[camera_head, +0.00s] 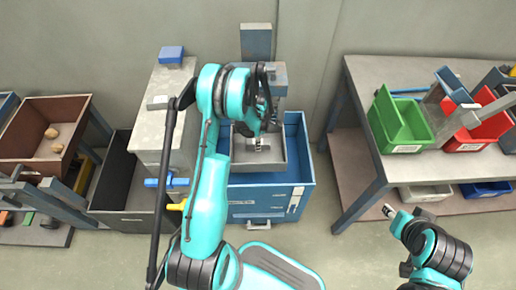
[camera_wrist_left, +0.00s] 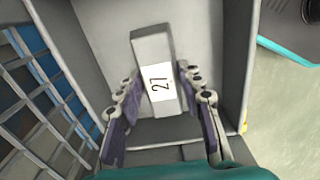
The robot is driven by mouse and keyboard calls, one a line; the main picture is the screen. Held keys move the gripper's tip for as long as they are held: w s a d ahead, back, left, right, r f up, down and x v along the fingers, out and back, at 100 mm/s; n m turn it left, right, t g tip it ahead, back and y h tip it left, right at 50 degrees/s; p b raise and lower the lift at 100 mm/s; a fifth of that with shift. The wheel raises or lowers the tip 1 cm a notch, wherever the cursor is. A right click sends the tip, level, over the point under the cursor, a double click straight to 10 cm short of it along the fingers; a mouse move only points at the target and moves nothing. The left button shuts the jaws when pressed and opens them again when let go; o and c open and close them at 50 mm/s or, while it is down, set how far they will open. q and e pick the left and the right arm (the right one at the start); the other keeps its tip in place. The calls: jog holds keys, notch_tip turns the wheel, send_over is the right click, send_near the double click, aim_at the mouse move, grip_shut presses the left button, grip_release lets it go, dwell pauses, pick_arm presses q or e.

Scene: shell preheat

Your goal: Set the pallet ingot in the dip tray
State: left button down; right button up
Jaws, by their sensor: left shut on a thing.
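The ingot (camera_wrist_left: 153,48) is a pale grey bar with a white label reading 27, seen in the left wrist view. My left gripper (camera_wrist_left: 165,108) is shut on it, with one finger on each side. In the head view the left gripper (camera_head: 262,138) is over the grey tray (camera_head: 292,168) in the blue cabinet, and the ingot (camera_head: 258,147) shows small below it. The ingot is between the tray walls (camera_wrist_left: 238,75); whether it touches the floor I cannot tell. My right gripper (camera_head: 390,211) is away at the right, its jaws too small to read.
A grey bench (camera_head: 152,118) with a blue block (camera_head: 172,54) stands left of the blue cabinet (camera_head: 305,180). A table (camera_head: 360,75) at the right holds green (camera_head: 403,125) and red bins (camera_head: 482,135). A brown bin (camera_head: 40,125) is at far left.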

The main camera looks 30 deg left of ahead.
pick_arm(q)
notch_tip(320, 180, down, 4)
jog(key=shift+f+b, duration=0.1)
jog(key=shift+b, duration=0.95)
jog(key=c, duration=1)
grip_release()
